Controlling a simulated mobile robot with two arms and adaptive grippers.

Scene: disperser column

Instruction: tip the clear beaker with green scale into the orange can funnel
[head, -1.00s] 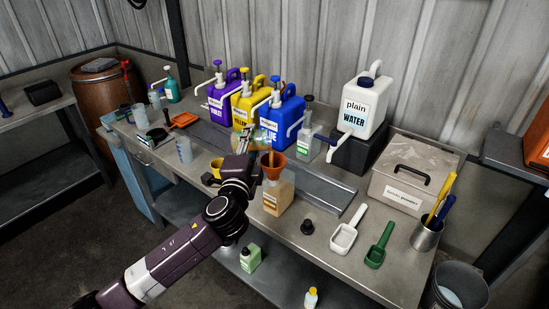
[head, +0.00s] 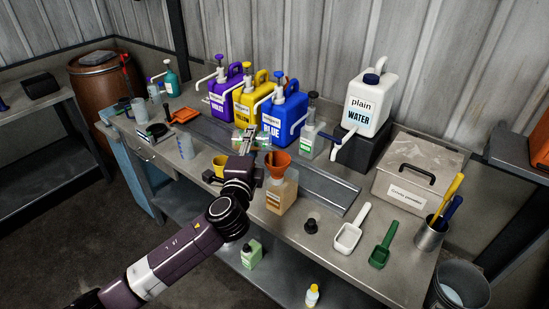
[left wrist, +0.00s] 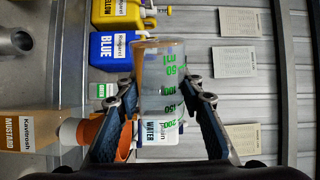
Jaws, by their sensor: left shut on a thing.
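My left gripper (head: 247,146) is shut on the clear beaker with the green scale. The beaker (left wrist: 160,85) shows between both fingers in the left wrist view; in the head view it is small and partly hidden behind the gripper. I cannot tell its exact tilt or whether it holds anything. The orange funnel (head: 278,160) sits in the neck of the tan-filled can (head: 281,195), just right of my gripper. The funnel (left wrist: 92,130) also shows beside the left finger in the wrist view. The beaker and funnel appear apart. My right gripper is not in view.
Purple, yellow and blue (head: 285,117) pump jugs stand behind the gripper. A green-labelled bottle (head: 312,143) stands behind the funnel. A yellow cup (head: 219,164) is left of the gripper. A black stopper (head: 311,226) and two scoops lie at the front right.

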